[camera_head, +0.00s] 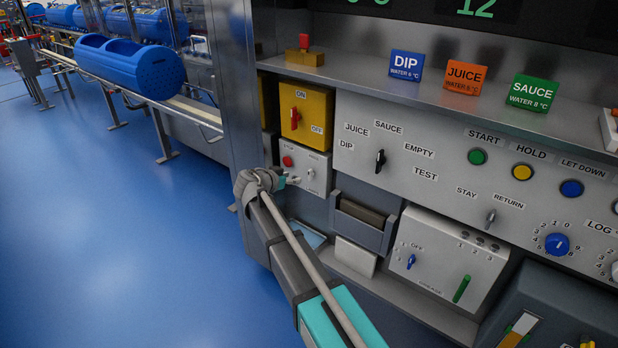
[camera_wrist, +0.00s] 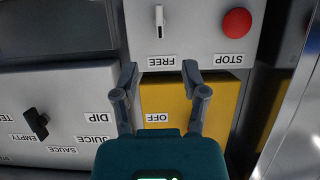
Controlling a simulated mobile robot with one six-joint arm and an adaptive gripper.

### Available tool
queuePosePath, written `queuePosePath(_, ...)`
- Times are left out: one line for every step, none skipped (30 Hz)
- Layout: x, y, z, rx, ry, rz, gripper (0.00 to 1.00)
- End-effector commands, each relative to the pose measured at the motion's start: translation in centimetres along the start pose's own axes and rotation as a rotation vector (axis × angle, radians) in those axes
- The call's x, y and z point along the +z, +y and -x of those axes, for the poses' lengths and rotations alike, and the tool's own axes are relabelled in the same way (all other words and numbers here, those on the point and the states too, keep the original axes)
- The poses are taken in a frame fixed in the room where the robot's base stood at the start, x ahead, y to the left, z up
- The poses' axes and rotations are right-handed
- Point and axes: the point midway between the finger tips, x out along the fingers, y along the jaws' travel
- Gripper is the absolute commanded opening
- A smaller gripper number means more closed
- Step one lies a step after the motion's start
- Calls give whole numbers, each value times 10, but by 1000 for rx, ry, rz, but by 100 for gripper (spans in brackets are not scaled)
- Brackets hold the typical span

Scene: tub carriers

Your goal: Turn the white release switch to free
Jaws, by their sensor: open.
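The white release switch (camera_wrist: 159,22) is a small upright lever on a white box (camera_wrist: 190,32). The wrist view shows it upside down, with the FREE label (camera_wrist: 161,62) just below it in the picture. I cannot tell which end of the lever is its pointer. In the head view the switch (camera_head: 311,172) is small, on the white box below the yellow one. My gripper (camera_wrist: 160,72) is open and empty. Its fingertips lie either side of the FREE label in the picture, short of the switch. In the head view my gripper (camera_head: 288,181) is in front of the white box.
A red STOP button (camera_wrist: 236,22) sits beside the switch on the same box. The yellow box (camera_head: 305,112) with its ON/OFF switch is just above. The main panel with a black selector (camera_head: 380,160) is to the right. Blue floor (camera_head: 120,230) is open at left.

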Motion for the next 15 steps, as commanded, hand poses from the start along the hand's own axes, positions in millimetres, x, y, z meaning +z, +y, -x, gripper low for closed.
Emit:
queuePosePath(2, -1, -10, 2, 0, -1, 57)
queuePosePath(2, -1, -14, 2, 0, -1, 57)
queuePosePath(3, -1, -20, 1, 0, -1, 57)
queuePosePath(3, -1, -25, 1, 0, -1, 57)
queuePosePath(2, -1, -30, 1, 0, -1, 57)
queuePosePath(2, -1, -36, 2, 0, -1, 57)
queuePosePath(3, -1, -41, 2, 0, 0, 57)
queuePosePath(3, -1, -45, 2, 0, 0, 57)
queuePosePath(3, -1, -51, 1, 0, 0, 57)
queuePosePath(2, -1, -56, 1, 0, 0, 57)
queuePosePath(2, -1, -61, 1, 0, 0, 57)
queuePosePath(2, -1, -67, 2, 0, -1, 57)
queuePosePath(2, -1, -71, 2, 0, -1, 57)
queuePosePath(2, -1, -75, 2, 0, -1, 57)
queuePosePath(2, -1, -80, 1, 0, -1, 57)
